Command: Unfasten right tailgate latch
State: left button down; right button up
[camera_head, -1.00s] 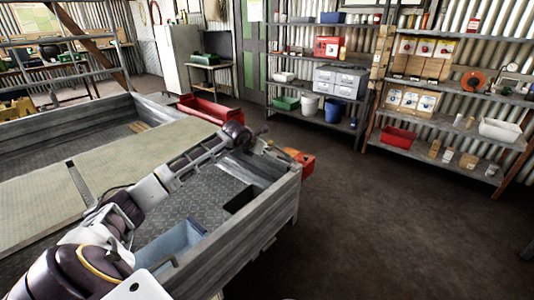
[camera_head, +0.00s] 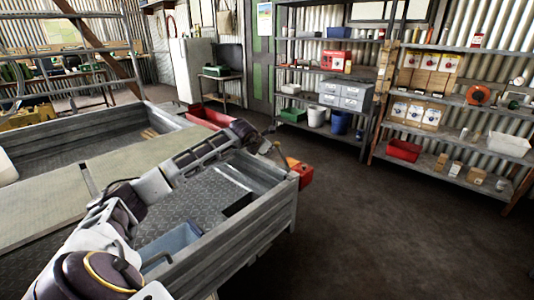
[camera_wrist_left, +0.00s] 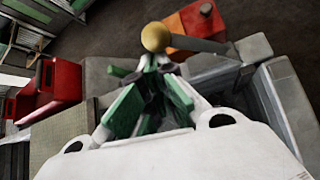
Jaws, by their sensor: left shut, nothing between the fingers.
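The latch shows in the left wrist view as a brass-coloured ball knob (camera_wrist_left: 155,37) on a short grey lever, beside the grey trailer corner. My left gripper (camera_wrist_left: 150,75), with green finger pads, is shut and empty. Its fingertips are just below the knob in the picture; I cannot tell whether they touch it. In the head view my left gripper (camera_head: 268,147) is at the far corner of the trailer's grey side wall (camera_head: 250,235), and the latch there is too small to make out clearly. My right gripper is not in view.
A red box (camera_head: 300,171) sits just beyond the trailer corner, and a red container (camera_head: 212,117) stands behind the trailer. A blue bin (camera_head: 172,245) is in the trailer bed. Shelves (camera_head: 445,97) line the back wall. The dark floor (camera_head: 390,230) at right is clear.

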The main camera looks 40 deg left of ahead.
aim_at(278, 148)
pick_arm(q)
jog(key=d+r, duration=0.1)
jog(key=d, duration=0.2)
jog(key=d+r, duration=0.1)
jog(key=d, duration=0.1)
jog(key=shift+s+d+r, duration=0.1)
jog(key=shift+s+r, duration=0.1)
jog(key=shift+r, duration=0.15)
jog(key=shift+s+d, duration=0.1)
jog(key=shift+d, duration=0.5)
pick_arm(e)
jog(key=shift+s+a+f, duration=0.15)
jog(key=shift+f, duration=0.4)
pick_arm(q)
jog(key=shift+d, duration=0.1)
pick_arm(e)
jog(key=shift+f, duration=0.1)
pick_arm(q)
jog(key=shift+s+d+b, duration=0.1)
jog(key=shift+d+b, duration=0.05)
jog(key=shift+b, duration=0.15)
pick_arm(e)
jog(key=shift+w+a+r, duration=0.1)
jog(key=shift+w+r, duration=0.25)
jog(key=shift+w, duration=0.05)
